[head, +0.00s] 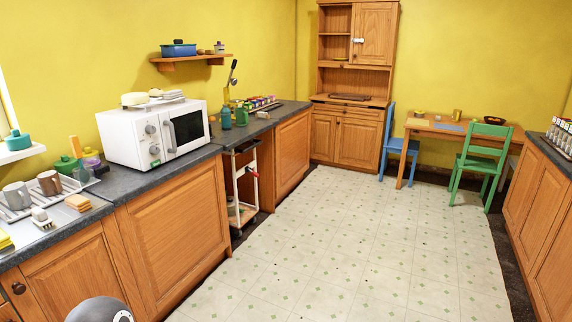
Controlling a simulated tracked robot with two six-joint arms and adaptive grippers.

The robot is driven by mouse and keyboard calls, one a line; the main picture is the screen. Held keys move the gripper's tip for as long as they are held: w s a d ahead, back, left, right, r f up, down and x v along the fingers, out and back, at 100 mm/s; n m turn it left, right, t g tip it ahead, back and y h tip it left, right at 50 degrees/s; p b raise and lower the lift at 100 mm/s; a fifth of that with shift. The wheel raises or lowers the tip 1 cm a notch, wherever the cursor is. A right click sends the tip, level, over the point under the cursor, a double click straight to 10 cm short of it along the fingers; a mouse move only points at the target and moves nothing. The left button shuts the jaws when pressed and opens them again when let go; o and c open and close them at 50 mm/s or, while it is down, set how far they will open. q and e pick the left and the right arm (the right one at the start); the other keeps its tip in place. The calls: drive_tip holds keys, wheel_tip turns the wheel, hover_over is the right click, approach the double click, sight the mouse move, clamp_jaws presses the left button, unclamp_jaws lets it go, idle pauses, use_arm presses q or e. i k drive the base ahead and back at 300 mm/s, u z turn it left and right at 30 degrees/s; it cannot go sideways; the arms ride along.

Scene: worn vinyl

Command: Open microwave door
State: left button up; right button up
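The white microwave (152,131) stands on the dark counter at the left, against the yellow wall. Its door (188,131) has a dark window and looks shut. A pale vertical handle (170,136) runs along the door's left side, and round knobs (152,140) sit on the panel left of it. White dishes (153,97) lie on top of the microwave. Neither of my grippers shows in the head view.
The left counter (125,186) holds mugs (50,182), a green pot (67,165) and other small items near the microwave. A trolley (243,185) stands under the counter gap. The tiled floor (340,245) is broadly clear. A green chair (482,160) and table (450,130) stand at the back right.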

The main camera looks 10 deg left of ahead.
sight(188, 130)
drive_tip(key=u, duration=0.15)
drive_tip(key=i, duration=1.5)
drive_tip(key=u, duration=0.45)
drive_tip(key=i, duration=1.9)
drive_tip(key=u, duration=0.15)
